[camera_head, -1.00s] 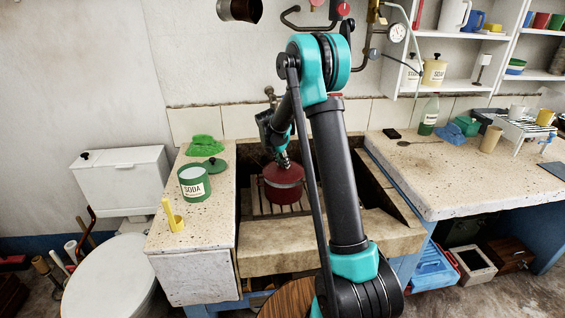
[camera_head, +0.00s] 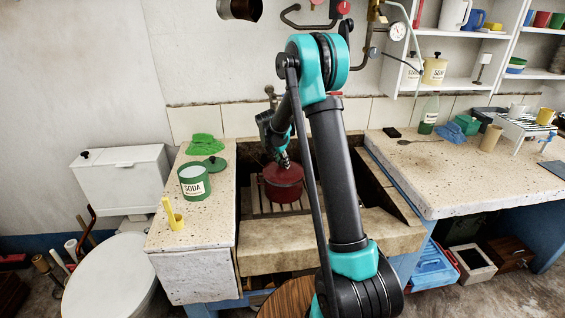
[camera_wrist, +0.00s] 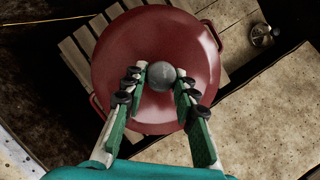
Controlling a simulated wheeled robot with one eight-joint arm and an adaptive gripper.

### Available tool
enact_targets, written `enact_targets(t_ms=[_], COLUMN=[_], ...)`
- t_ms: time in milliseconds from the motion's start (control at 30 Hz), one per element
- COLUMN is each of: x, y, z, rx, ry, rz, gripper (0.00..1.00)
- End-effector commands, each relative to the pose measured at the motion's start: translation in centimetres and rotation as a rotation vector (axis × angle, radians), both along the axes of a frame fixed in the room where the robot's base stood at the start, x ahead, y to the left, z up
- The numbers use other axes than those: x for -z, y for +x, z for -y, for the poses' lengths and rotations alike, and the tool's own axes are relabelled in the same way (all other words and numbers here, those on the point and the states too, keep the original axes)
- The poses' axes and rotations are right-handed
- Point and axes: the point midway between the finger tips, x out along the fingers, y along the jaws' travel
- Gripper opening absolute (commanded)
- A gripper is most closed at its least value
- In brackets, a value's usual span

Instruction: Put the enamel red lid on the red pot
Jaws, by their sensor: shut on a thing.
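The enamel red lid (camera_wrist: 125,45) fills the middle of the wrist view, with a round grey knob (camera_wrist: 160,78) at its centre. My gripper (camera_wrist: 160,85) is shut on the knob, one finger on each side. The red pot (camera_head: 283,193) stands on a slatted rack in the stone trough. In the head view the lid (camera_head: 283,174) lies over the pot's mouth, looking level and closed against the rim. From above it hides the pot's inside, and pot handles show at two sides. Whether the lid rests fully on the rim is hard to tell.
Stone trough walls enclose the pot, with the front ledge (camera_head: 330,240) nearest. The left counter (camera_head: 205,236) holds a green soda tin (camera_head: 194,182), a green lid (camera_head: 215,164), a green cloth (camera_head: 203,145) and a yellow holder (camera_head: 173,215). The right counter's front half is clear.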

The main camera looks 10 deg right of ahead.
Motion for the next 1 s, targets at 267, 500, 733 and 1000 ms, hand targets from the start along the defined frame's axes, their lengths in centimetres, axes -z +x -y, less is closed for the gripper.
enact_targets(t_ms=[267,500,733,1000], x=[0.0,0.3,0.9,1.2], y=[0.0,0.0,0.0,0.0], z=[0.0,0.0,0.0,0.0], rx=[0.000,0.000,0.000,0.000], ry=[0.000,0.000,0.000,0.000], rz=[0.000,0.000,0.000,0.000], gripper=[0.00,0.00,0.00,0.00])
